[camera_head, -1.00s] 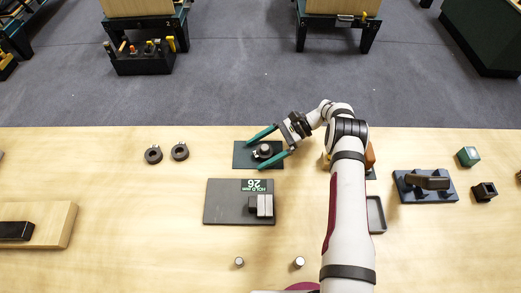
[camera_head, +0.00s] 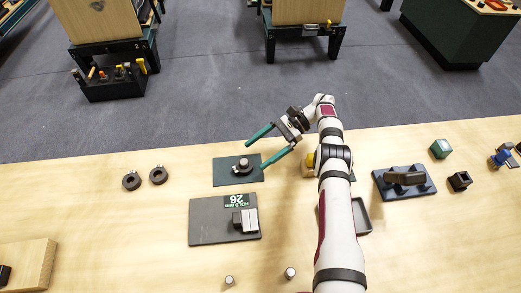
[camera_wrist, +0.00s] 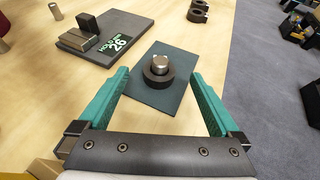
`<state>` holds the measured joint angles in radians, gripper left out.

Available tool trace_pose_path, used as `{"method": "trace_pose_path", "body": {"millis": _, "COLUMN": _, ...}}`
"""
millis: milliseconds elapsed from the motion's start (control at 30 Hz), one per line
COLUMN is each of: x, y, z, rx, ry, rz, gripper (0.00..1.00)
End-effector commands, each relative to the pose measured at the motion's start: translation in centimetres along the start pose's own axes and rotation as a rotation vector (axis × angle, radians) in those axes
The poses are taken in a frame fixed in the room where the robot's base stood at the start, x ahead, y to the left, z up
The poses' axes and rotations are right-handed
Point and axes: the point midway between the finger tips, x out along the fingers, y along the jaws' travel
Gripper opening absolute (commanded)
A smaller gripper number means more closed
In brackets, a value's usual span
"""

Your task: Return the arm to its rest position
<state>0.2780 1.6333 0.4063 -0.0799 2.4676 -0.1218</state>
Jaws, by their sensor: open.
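My gripper (camera_head: 256,148) has two teal fingers spread wide, with nothing between them. In the head view it is above and just right of a dark green plate (camera_head: 222,178). On that plate stands a dark ring (camera_head: 239,171) with a silver knob (camera_head: 244,163) in its middle. In the wrist view the ring (camera_wrist: 158,84) and plate (camera_wrist: 170,103) lie ahead of the open fingertips, apart from them. My arm reaches from the bottom of the head view and hides part of a yellow and brown object (camera_head: 309,160) and a grey tray (camera_head: 361,215).
A grey board marked "HOLD 26" (camera_head: 207,222) carries a metal block (camera_head: 249,220). Two dark rings (camera_head: 158,175) lie at left. Two silver pegs (camera_head: 290,272) stand in front. A blue fixture (camera_head: 390,190), a green cube (camera_head: 441,148) and a black box (camera_head: 460,181) are at right.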

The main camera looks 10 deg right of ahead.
Motion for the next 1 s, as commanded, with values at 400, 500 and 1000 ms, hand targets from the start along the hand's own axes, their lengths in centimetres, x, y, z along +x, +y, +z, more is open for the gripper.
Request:
{"method": "trace_pose_path", "body": {"millis": 400, "x": -3.0, "y": 0.0, "z": 8.2, "rx": -0.099, "ry": 0.186, "rz": 0.073, "gripper": 0.99}}
{"method": "trace_pose_path", "body": {"millis": 500, "x": -3.9, "y": 2.5, "z": 14.5, "rx": -0.182, "ry": 0.337, "rz": 0.129, "gripper": 0.99}}
{"method": "trace_pose_path", "body": {"millis": 1000, "x": 2.9, "y": 28.7, "z": 23.8, "rx": -0.621, "ry": 0.949, "rz": 0.313, "gripper": 0.99}}
